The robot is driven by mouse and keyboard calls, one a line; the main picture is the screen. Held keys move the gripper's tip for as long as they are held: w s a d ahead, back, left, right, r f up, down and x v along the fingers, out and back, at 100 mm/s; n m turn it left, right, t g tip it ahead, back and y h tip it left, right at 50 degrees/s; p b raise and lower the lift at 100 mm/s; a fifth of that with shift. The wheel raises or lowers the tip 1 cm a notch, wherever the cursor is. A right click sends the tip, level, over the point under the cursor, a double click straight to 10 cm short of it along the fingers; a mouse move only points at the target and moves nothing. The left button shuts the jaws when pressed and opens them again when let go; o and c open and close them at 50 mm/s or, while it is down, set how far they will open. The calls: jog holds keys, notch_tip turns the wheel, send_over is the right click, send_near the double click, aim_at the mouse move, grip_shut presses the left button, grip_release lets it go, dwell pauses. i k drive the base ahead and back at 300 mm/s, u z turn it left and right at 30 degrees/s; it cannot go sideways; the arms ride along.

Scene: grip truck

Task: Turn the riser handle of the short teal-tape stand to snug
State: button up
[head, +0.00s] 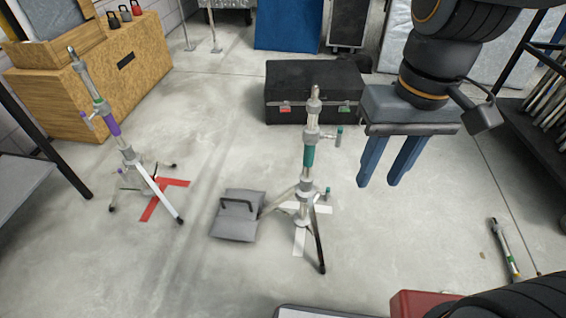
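The stand with teal tape (308,157) stands upright in the middle of the head view. Its upper handle (339,136), with a teal-green tip, sticks out to the right of the upper collar. A lower handle (327,193), also teal-tipped, sits near the leg collar. My gripper (378,184) hangs to the right of the stand, its two blue fingers pointing down with a gap between them. It is open, empty and apart from the handles in the picture. How far it is from them in depth is hard to tell.
A purple-taped stand (112,127) stands at left over red floor tape. A grey sandbag (237,216) lies by the teal stand's leg. A black case (285,92) sits behind it. A rod (505,250) lies at right near a red box (415,302). A dark rack stands far right.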

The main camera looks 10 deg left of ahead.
aim_at(338, 137)
jog(key=z, duration=1.2)
jog(key=k, duration=0.75)
jog(key=u, duration=1.2)
jog(key=i, duration=0.5)
